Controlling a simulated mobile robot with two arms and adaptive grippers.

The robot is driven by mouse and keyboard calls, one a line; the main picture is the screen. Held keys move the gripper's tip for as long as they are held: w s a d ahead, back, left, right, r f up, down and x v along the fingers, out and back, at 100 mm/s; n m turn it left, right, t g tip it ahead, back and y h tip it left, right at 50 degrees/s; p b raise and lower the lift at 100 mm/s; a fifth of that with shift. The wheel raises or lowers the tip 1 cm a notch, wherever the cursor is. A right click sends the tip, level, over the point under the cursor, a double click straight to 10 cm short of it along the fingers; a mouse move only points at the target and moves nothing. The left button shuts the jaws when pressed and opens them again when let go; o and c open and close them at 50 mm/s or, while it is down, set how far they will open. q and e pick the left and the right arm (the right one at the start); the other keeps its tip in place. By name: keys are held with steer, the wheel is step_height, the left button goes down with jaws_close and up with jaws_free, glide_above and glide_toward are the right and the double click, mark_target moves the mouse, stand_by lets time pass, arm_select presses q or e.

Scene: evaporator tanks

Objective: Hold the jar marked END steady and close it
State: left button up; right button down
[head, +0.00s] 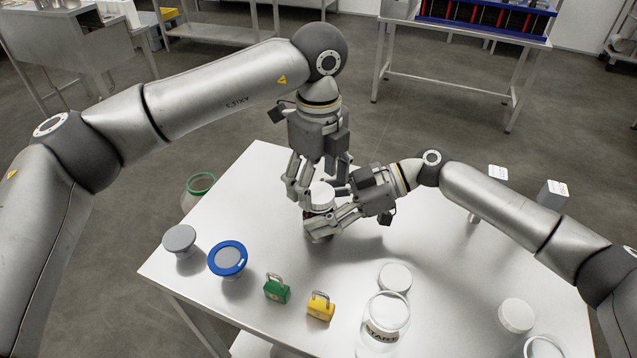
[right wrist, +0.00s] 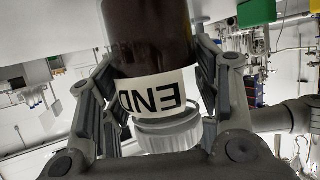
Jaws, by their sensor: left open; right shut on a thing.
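The jar marked END (right wrist: 150,88) has dark contents and a white label, and appears upside down in the right wrist view. In the head view only its dark lower part (head: 318,238) shows, on the table. My right gripper (head: 330,212) is shut on the jar, with a finger on each side in the right wrist view (right wrist: 152,95). A white lid (head: 322,192) sits at the jar's mouth; it also shows in the right wrist view (right wrist: 168,134). I cannot tell whether it is screwed down. My left gripper (head: 318,190) points down from above, open, its fingers around the lid.
The metal table (head: 255,185) also bears a grey-topped item (head: 180,239), a blue-rimmed item (head: 228,259), green (head: 277,289) and yellow (head: 321,306) padlocks, a START jar (head: 384,318) and loose white lids (head: 395,278), (head: 516,315).

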arm_select(q)
step_height(320, 180, up, 3)
steer(key=shift+r, duration=0.2)
steer(key=shift+o, duration=0.4)
steer(key=o, duration=0.5)
steer(key=shift+r, duration=0.1)
step_height(320, 180, up, 12)
steer(key=shift+f, duration=0.1)
